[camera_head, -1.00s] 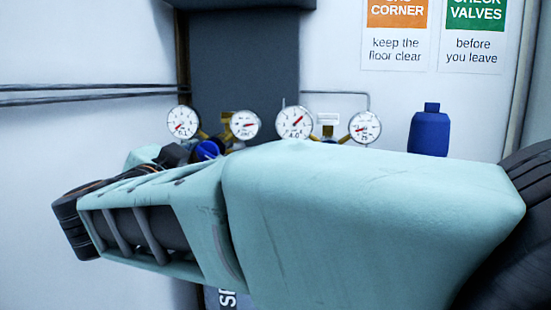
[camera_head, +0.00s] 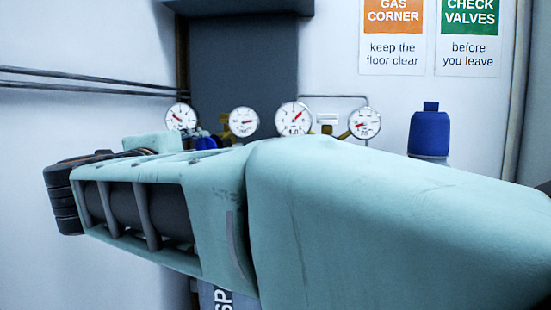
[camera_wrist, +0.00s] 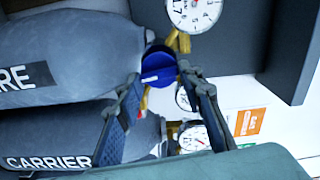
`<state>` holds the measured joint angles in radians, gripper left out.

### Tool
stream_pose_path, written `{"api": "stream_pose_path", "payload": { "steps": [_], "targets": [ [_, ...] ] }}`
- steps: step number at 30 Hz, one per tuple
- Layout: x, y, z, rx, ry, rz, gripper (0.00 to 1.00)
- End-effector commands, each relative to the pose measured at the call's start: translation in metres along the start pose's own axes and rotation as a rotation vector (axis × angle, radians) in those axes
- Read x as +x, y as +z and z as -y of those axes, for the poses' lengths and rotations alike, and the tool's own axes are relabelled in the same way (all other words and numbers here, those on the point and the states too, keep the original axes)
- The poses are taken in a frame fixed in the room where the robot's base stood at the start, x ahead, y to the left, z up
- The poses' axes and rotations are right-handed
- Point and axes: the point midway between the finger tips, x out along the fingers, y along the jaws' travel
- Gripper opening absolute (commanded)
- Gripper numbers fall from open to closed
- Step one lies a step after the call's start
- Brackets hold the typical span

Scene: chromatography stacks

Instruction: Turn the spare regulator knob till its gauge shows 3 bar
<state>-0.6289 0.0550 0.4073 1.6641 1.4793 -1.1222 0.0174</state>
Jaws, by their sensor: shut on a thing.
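The spare regulator's blue knob (camera_wrist: 157,66) has a white mark and sits between the fingertips of my gripper (camera_wrist: 160,74) in the wrist view. The gripper is shut on it. The knob (camera_head: 206,143) also peeks above my arm in the head view. The gauge (camera_wrist: 193,10) beside it is cut off at the top of the wrist view; its digits look like 1.7. In the head view this gauge (camera_head: 180,117) is leftmost, its red needle pointing up-left. The spare cylinder (camera_wrist: 75,55) shows only "RE" of its label.
More gauges stand to the right: a small one (camera_head: 243,122), one reading about 4.0 (camera_head: 293,118), and another (camera_head: 365,123). The carrier cylinder (camera_wrist: 60,135) lies alongside the spare one. A blue bottle-shaped object (camera_head: 430,131) stands at right. Pipes (camera_head: 90,80) run along the left wall.

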Motion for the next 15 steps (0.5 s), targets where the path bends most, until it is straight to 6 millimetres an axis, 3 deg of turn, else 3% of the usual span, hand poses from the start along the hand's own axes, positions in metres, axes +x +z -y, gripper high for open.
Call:
{"api": "stream_pose_path", "payload": {
  "steps": [15],
  "targets": [
    [0.0003, -0.0002, 0.0005, 0.143, -0.001, 0.000, 0.10]
  ]
}}
